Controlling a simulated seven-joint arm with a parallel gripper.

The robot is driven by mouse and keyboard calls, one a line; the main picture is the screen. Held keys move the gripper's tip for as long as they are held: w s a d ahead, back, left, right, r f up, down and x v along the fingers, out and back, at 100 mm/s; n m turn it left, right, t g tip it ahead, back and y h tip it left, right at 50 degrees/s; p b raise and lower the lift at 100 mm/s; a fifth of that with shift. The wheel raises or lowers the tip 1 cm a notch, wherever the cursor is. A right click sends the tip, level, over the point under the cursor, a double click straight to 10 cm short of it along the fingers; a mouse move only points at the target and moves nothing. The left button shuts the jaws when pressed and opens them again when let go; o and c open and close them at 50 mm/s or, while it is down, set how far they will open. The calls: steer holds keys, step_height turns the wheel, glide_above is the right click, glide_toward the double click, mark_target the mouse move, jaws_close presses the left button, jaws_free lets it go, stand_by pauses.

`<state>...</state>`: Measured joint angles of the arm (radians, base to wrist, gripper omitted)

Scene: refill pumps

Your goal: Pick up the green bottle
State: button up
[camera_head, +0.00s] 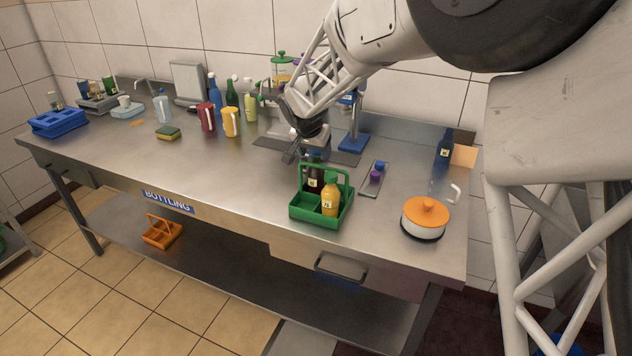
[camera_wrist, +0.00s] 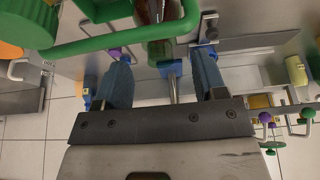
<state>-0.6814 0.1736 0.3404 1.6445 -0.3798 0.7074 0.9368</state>
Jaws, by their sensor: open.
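A dark green bottle (camera_head: 231,94) stands upright in the back row, beside a blue bottle and a pale yellow-green bottle (camera_head: 250,102). My gripper (camera_head: 290,155) is well to the right of it, low over the table just behind the green carrier (camera_head: 334,221). The carrier holds a dark reddish-brown bottle (camera_head: 313,184) and an orange bottle (camera_head: 330,197). In the wrist view my gripper (camera_wrist: 165,60) is open. A dark bottle (camera_wrist: 156,20) with a greenish lower part shows beyond the gap between the fingers, crossed by the carrier's green handle (camera_wrist: 125,35). I see no contact.
An orange-lidded pot (camera_head: 426,215) stands at the front right. A tray with a purple and blue item (camera_head: 375,178) lies right of the carrier. A blue pump stand (camera_head: 353,140) is behind. Red (camera_head: 206,117) and yellow (camera_head: 231,122) jugs stand before the bottles. The front left table is clear.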

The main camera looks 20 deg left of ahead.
mark_target(316, 158)
steer(key=shift+x, duration=1.7)
jaws_close()
